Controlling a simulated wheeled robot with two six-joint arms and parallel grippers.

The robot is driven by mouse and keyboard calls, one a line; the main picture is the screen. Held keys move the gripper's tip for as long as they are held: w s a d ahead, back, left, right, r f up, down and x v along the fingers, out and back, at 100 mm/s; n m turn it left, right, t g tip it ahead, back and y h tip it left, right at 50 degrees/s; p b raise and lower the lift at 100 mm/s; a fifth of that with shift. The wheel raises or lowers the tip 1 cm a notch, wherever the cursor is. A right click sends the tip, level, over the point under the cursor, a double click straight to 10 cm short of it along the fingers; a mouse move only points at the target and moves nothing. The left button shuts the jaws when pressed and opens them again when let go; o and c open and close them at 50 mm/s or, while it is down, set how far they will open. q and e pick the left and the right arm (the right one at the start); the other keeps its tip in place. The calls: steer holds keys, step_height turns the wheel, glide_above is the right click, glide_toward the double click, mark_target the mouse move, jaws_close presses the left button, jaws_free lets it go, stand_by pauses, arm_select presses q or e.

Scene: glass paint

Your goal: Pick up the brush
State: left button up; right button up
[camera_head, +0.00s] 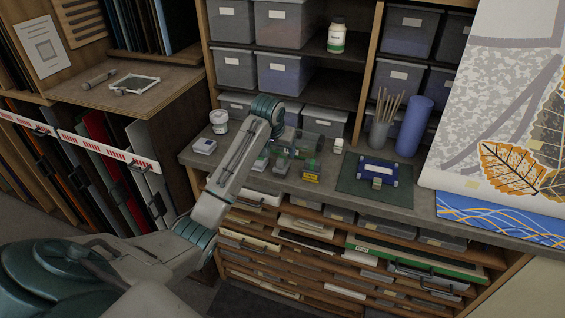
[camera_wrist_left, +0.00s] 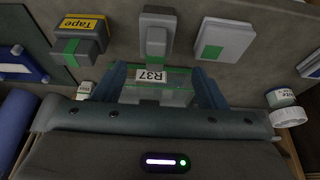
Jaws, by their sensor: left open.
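Several thin tan brush-like sticks (camera_head: 390,104) stand in a dark grey cup (camera_head: 378,134) at the back of the worktop. I cannot make out which is the brush. My left gripper (camera_head: 296,151) is over the worktop, left of the cup and apart from it. In the left wrist view its two blue fingers (camera_wrist_left: 161,88) are spread wide. A clear, green-edged glass piece with an R37 label (camera_wrist_left: 153,75) shows between the fingers. I cannot tell whether they touch it. My right gripper is out of view.
A Tape box (camera_head: 311,172) and grey blocks (camera_head: 281,167) line the worktop's front. A blue roll (camera_head: 415,126) stands right of the cup. A blue tool (camera_head: 378,171) lies on a green mat (camera_head: 348,186). A white jar (camera_head: 219,121) stands left. Shelf bins (camera_head: 283,75) rise behind.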

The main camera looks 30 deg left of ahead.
mark_target(282, 157)
arm_select(q)
steer(key=shift+w+f, duration=0.2)
steer(key=shift+f, duration=0.4)
steer(key=shift+w+f+p, duration=0.1)
steer(key=shift+f+p, duration=0.2)
steer(key=shift+p, duration=0.25)
steer(key=x, duration=0.1)
steer(key=p+x, duration=0.2)
steer(key=shift+d+f, duration=0.15)
steer(key=shift+d, duration=0.15)
steer(key=shift+w+a+f, duration=0.1)
steer(key=shift+w+f, duration=0.05)
steer(key=shift+f, duration=0.55)
steer(key=c, duration=1.1)
